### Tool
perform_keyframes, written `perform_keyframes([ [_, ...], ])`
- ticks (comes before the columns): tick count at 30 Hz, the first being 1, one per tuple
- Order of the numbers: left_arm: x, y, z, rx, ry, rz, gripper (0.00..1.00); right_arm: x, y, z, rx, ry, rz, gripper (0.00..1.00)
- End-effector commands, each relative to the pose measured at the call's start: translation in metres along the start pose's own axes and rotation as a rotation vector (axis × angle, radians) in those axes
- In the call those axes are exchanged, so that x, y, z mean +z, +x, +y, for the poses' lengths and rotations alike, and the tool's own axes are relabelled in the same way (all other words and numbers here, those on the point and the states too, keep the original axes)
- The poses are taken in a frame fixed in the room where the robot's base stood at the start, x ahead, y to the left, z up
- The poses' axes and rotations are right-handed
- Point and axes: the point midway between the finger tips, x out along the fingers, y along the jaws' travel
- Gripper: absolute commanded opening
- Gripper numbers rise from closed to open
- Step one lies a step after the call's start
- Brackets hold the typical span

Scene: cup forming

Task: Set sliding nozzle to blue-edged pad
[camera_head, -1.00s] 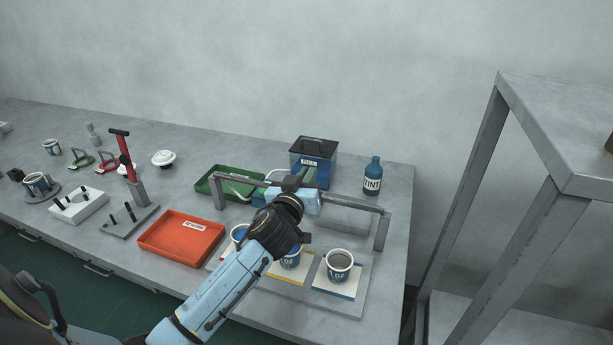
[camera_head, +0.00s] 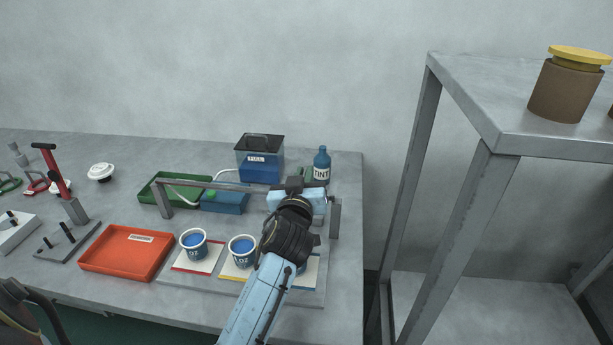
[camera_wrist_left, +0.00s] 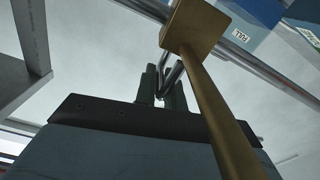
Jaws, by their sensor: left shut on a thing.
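The sliding nozzle shows in the left wrist view as a brass block (camera_wrist_left: 196,28) with a long tube, on a metal rail. My left gripper (camera_wrist_left: 166,88) is shut on the nozzle's bent metal handle. In the head view the gripper (camera_head: 298,190) is at the right part of the grey rail frame (camera_head: 235,188), above the blue-edged pad (camera_head: 311,274). My forearm hides most of that pad and its cup. I cannot tell the nozzle's exact alignment over the cup. My right gripper is out of view.
Cups with blue liquid stand on the red-edged pad (camera_head: 187,267) and yellow-edged pad (camera_head: 229,272). A red tray (camera_head: 125,252) lies left. A blue bin (camera_head: 260,170) and tint bottle (camera_head: 321,166) stand behind the rail. A metal shelf (camera_head: 500,145) stands at right.

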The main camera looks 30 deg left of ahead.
Motion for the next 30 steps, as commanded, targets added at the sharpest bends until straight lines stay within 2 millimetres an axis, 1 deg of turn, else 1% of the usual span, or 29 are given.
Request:
perform_keyframes([
  [2,0.0,0.0,0.004,0.007,-0.002,0.0,0.0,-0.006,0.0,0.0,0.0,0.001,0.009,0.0],
  [3,0.0,0.0,0.005,0.009,-0.002,0.0,0.13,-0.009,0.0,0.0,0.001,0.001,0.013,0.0],
  [7,0.0,0.0,0.005,0.009,-0.002,0.0,0.3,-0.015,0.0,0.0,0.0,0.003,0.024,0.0],
  [8,0.0,0.0,0.004,0.008,-0.002,0.0,0.33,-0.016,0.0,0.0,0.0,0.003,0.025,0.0],
  [16,0.001,-0.001,0.003,0.006,-0.001,-0.001,0.33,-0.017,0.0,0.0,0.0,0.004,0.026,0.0],
  [20,0.001,-0.009,0.003,0.007,-0.002,-0.002,0.33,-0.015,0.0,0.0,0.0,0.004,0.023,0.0],
  [23,0.001,-0.026,0.003,0.006,-0.004,-0.004,0.33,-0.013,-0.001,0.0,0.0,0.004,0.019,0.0],
  [30,0.002,-0.08,0.002,0.005,-0.006,-0.005,0.33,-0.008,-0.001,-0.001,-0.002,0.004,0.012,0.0],
])
